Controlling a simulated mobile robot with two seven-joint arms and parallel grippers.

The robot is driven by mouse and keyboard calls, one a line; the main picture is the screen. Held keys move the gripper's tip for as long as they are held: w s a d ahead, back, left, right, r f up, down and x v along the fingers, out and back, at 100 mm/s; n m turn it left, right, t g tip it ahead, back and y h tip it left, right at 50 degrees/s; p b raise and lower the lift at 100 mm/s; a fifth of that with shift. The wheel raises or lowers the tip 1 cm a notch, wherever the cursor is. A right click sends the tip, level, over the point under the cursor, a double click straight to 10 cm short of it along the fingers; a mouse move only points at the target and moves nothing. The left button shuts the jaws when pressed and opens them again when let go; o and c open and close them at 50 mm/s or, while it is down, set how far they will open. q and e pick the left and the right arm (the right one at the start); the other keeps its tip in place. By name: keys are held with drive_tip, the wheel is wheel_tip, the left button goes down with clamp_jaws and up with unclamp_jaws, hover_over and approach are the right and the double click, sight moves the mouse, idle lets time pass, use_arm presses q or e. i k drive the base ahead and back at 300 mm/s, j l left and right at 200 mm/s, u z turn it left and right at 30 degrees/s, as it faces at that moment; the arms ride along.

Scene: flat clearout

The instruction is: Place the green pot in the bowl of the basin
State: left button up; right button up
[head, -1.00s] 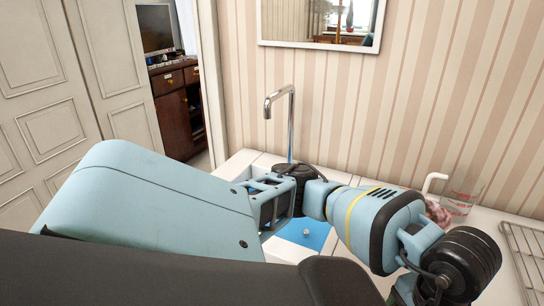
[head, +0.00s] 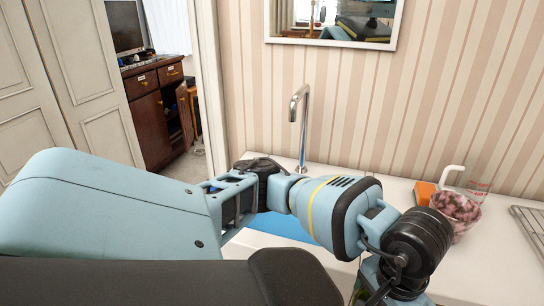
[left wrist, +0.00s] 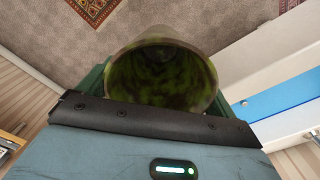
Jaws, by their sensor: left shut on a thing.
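The green pot (left wrist: 160,72), mottled yellow-green inside with a brownish rim, fills the middle of the left wrist view, its open mouth facing the camera. My left gripper (left wrist: 155,100) is shut on it; dark green fingers show at both sides. In the head view the gripper and pot are mostly hidden at the bottom edge, below my wrist. The basin's blue bowl (head: 283,226) shows partly behind my left arm, under the tap (head: 302,125). Blue also shows at the right of the left wrist view (left wrist: 285,95). My right gripper is out of view.
On the white counter (head: 492,262) at the right stand a glass bowl of pinkish pieces (head: 457,207), an orange thing (head: 425,192) and a wire rack (head: 530,220). A striped wall with a mirror (head: 335,22) is behind. Patterned floor shows in the left wrist view.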

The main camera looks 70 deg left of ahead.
sight(264, 230)
drive_tip(key=u, duration=1.55)
drive_tip(key=j, duration=0.1)
